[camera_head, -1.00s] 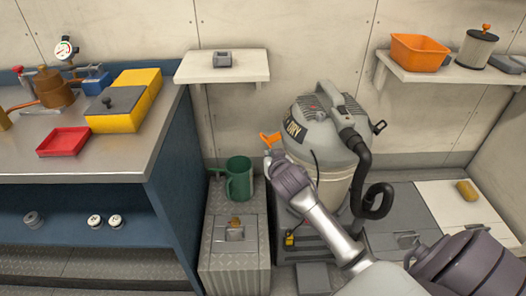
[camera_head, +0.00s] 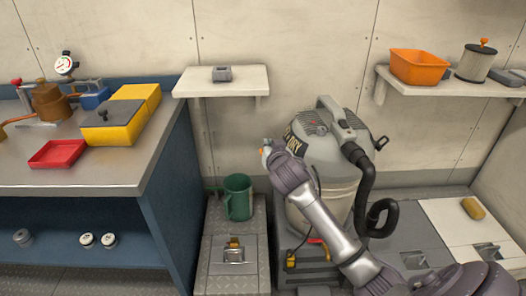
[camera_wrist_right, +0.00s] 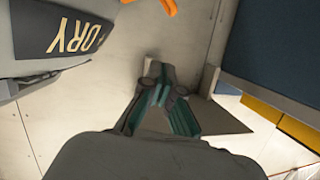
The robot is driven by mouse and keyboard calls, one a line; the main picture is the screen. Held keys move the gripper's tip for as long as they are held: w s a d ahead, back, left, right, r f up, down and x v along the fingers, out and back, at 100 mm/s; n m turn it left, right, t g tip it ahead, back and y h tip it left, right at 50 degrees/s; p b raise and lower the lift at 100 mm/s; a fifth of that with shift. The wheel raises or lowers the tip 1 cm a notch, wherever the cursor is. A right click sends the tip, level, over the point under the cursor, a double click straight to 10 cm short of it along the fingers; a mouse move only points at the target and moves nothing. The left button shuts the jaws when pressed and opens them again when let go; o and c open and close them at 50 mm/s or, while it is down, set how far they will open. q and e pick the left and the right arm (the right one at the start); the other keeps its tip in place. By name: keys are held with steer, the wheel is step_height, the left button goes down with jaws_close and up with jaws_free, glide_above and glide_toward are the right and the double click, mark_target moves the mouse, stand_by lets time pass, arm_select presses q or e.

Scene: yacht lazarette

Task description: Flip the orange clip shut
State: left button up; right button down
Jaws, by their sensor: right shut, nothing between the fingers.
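The grey wet/dry vacuum (camera_head: 325,150) stands against the back wall, with its dark label at the upper left of its lid. Only a small orange bit of the clip (camera_head: 264,151) shows beside my right gripper (camera_head: 267,146) in the head view; my gripper and wrist hide the rest. In the right wrist view the orange clip (camera_wrist_right: 160,5) is cut off at the top edge, near the vacuum's labelled lid (camera_wrist_right: 60,40). My right gripper (camera_wrist_right: 158,70) is shut and empty there, its tips apart from the clip in the picture. My left gripper is out of view.
A black latch (camera_head: 382,143) sits on the vacuum's right side, with a black hose (camera_head: 366,190) below. A green mug (camera_head: 238,197) stands on a metal locker left of the vacuum. A wall shelf (camera_head: 190,84) hangs above; the workbench (camera_head: 110,178) is at left.

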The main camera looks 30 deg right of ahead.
steer(key=x, duration=0.6)
steer(key=shift+b, duration=0.4)
arm_select(q)
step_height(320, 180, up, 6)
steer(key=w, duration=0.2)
steer(key=shift+b, duration=0.4)
arm_select(e)
steer(key=shift+s+a+f, duration=0.1)
steer(key=shift+a+f, duration=0.05)
steer(key=shift+f, duration=0.8)
steer(key=shift+s+a+f, duration=0.1)
steer(key=shift+a+f, duration=0.1)
steer(key=shift+f, duration=0.75)
